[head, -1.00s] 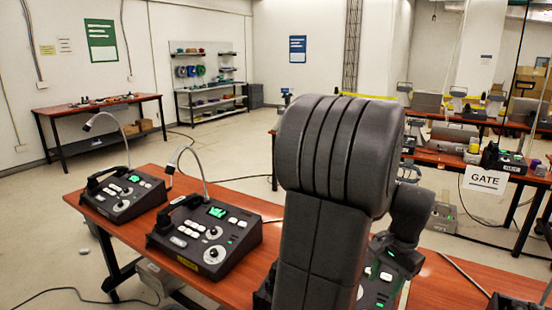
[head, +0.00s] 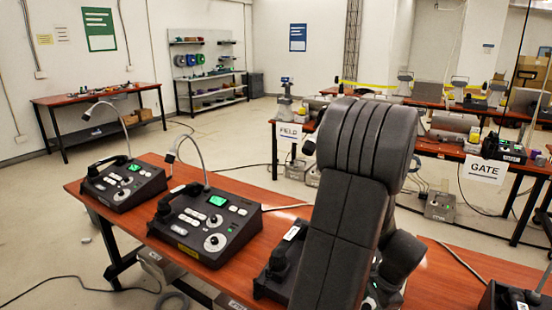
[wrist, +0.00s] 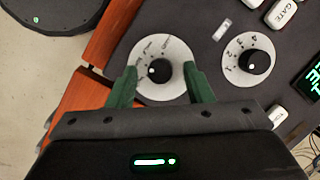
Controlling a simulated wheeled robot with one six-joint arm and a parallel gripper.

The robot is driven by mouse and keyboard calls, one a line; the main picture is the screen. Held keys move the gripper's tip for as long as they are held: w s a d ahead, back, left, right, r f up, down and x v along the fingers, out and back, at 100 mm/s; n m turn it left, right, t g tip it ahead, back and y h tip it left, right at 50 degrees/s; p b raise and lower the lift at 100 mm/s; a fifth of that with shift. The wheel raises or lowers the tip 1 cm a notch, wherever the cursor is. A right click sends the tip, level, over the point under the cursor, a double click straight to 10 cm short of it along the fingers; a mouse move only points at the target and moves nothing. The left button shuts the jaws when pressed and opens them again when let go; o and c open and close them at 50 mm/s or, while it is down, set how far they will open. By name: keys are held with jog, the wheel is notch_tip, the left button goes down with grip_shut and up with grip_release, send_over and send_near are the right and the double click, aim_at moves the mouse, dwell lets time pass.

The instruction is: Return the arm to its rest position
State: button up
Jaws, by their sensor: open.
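My gripper (wrist: 160,88) shows in the wrist view with two green fingers spread apart. It is open, and a black knob (wrist: 160,71) on a white dial of a dark paging phone (wrist: 205,30) appears between the fingers. I cannot tell how far above the knob the fingers are. In the head view my arm (head: 350,190) rises in front of the table and covers much of a third paging phone (head: 275,280). The gripper itself is hidden there.
Two more paging phones (head: 210,222) (head: 123,182) with gooseneck microphones stand on the red-brown table (head: 440,280). Another phone's corner shows at lower right. Tables with FIELD (head: 286,131) and GATE (head: 484,170) signs stand behind. Floor at left is mostly clear.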

jog(key=m, duration=0.2)
jog(key=m+t, duration=0.1)
jog(key=m, duration=0.3)
jog(key=shift+s+t, duration=0.25)
jog(key=shift+t, duration=0.15)
jog(key=m+t, duration=0.1)
jog(key=m, duration=0.3)
jog(key=shift+s+a+f+m+h, duration=0.1)
jog(key=shift+m+h, duration=0.2)
jog(key=shift+m, duration=0.1)
jog(key=shift+s+r+t, duration=0.3)
jog(key=shift+s+r, duration=0.05)
jog(key=shift+r, duration=0.5)
